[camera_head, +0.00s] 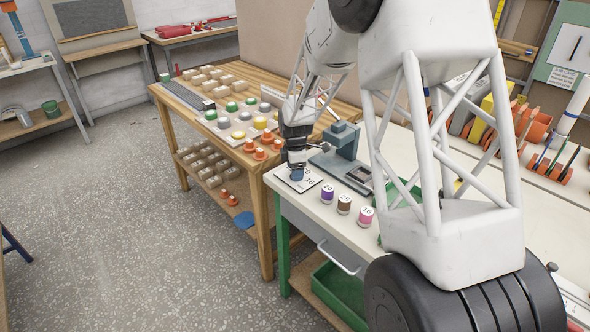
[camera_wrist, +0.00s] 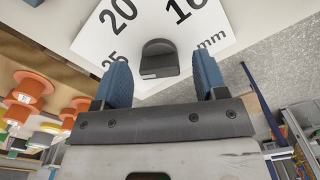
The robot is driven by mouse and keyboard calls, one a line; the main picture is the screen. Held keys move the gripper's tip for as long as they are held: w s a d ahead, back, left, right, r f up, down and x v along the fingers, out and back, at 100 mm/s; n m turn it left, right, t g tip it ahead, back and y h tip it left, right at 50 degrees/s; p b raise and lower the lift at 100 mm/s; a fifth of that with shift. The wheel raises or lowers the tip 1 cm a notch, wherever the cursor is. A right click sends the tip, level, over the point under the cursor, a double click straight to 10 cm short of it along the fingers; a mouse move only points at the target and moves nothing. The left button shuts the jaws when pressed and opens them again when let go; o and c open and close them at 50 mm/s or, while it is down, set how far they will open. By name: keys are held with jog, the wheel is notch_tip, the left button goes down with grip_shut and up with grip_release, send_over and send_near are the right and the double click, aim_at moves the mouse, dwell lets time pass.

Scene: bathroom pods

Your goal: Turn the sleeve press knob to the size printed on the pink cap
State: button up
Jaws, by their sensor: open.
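The sleeve press knob (camera_wrist: 159,58) is a dark, rounded grip on a white dial plate (camera_wrist: 212,22) printed with 20, 16, part of another number and "mm". My gripper (camera_wrist: 160,85) is open, its two blue fingertips to either side of the knob with gaps on both sides. I cannot tell which number the knob points to. In the head view my gripper (camera_head: 297,174) is low over the dial plate (camera_head: 313,180) and hides the knob. The pink cap (camera_head: 366,216) stands on the white bench and appears to read 16.
A brown cap (camera_head: 344,204) and a purple cap (camera_head: 327,193) stand beside the pink one. The grey-blue press (camera_head: 341,140) is just behind my gripper. A wooden table (camera_head: 170,97) with orange, green and yellow pieces is at left. The floor at left is clear.

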jog(key=c, duration=0.9)
jog(key=shift+m, duration=0.5)
jog(key=m, duration=2.3)
